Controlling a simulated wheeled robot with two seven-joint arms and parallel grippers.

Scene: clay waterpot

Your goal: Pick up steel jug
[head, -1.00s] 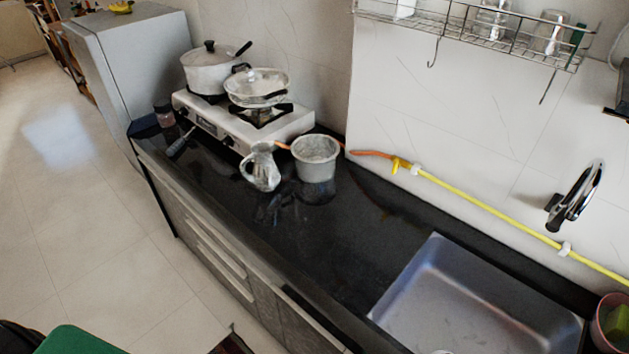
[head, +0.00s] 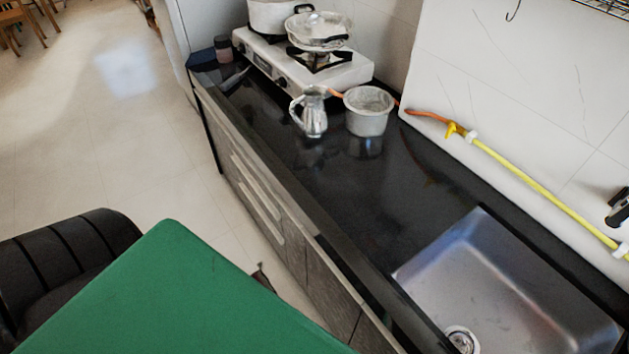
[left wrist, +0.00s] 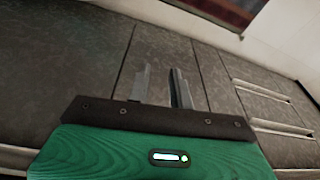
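The steel jug (head: 312,114) is a small shiny pitcher standing upright on the black counter (head: 350,200) in the head view, with its handle towards the left. My left gripper (left wrist: 162,86) shows in the left wrist view with its two fingers apart and nothing between them. It faces dark cabinet fronts, and the jug is not in that view. In the head view the green and black parts of my left arm fill the lower left, well apart from the jug, and the fingertips are not seen. My right gripper is not in view.
A grey-white pot (head: 368,112) stands close to the right of the jug. A white stove (head: 345,72) with a lidded pan (head: 320,30) is behind. A steel sink (head: 510,290) lies at the lower right. The counter between jug and sink is clear.

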